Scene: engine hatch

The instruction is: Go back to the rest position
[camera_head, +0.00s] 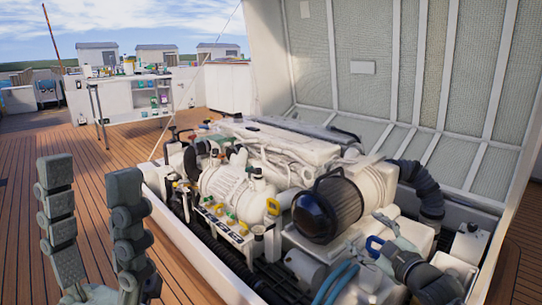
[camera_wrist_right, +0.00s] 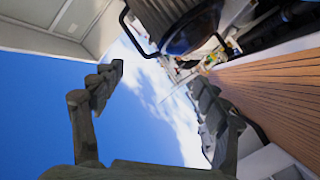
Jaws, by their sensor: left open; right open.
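My left gripper (camera_head: 86,165) stands at the lower left of the head view, fingers pointing up and spread apart. It is open and empty, in front of the wooden deck and left of the engine. My right gripper (camera_wrist_right: 156,72) shows in the right wrist view with its two dark fingers wide apart and nothing between them. It is open. Blue sky shows between its fingers. In the head view I cannot clearly tell the right gripper from the dark parts at the lower right.
The white engine (camera_head: 270,160) fills the open hatch. A black ribbed cylinder (camera_head: 335,205) sits at its front; a dark cylinder with a handle (camera_wrist_right: 190,30) tops the wrist view. The raised hatch lid (camera_head: 362,68) stands behind. Wooden deck (camera_head: 25,190) is clear at left. A cluttered workbench (camera_head: 140,100) stands farther back.

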